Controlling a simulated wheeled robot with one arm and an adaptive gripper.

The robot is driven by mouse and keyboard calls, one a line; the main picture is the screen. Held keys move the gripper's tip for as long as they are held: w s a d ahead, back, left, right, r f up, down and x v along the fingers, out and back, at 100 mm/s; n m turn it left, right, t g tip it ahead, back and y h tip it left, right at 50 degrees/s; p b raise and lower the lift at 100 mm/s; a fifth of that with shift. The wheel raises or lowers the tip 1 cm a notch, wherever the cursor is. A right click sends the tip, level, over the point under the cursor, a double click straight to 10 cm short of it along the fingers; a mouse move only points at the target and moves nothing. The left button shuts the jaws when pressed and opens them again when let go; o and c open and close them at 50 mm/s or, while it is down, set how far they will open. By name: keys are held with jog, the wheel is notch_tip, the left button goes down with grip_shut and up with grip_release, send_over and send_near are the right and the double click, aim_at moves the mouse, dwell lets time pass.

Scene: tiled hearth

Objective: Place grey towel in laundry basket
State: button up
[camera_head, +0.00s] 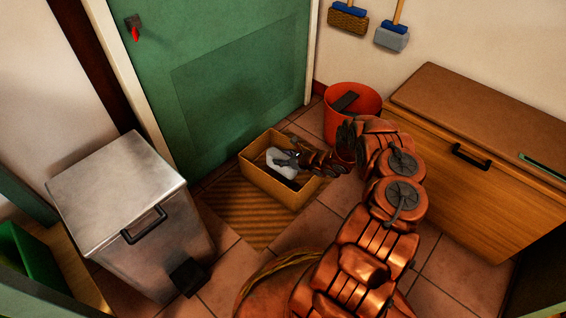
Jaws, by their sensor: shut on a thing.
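A pale grey cloth, apparently the grey towel (277,158), is bunched at the tips of my gripper (287,159). My gripper is shut on it. The towel shows within the outline of an open tan rectangular box (268,191) on the floor; I cannot tell whether it rests on the box's bottom. A round woven rim (262,271), perhaps of the laundry basket, shows at the bottom edge, partly hidden by my arm.
A red bucket (366,92) with a dark item stands behind my arm. A wooden chest (440,160) is at the right. A metal pedal bin (117,190) stands at the left. A striped mat (247,220) lies before the green door (235,90).

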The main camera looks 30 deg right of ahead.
jog(key=shift+f, duration=1)
jog(key=shift+f, duration=0.1)
jog(key=o, duration=1.3)
jog(key=shift+c, duration=0.2)
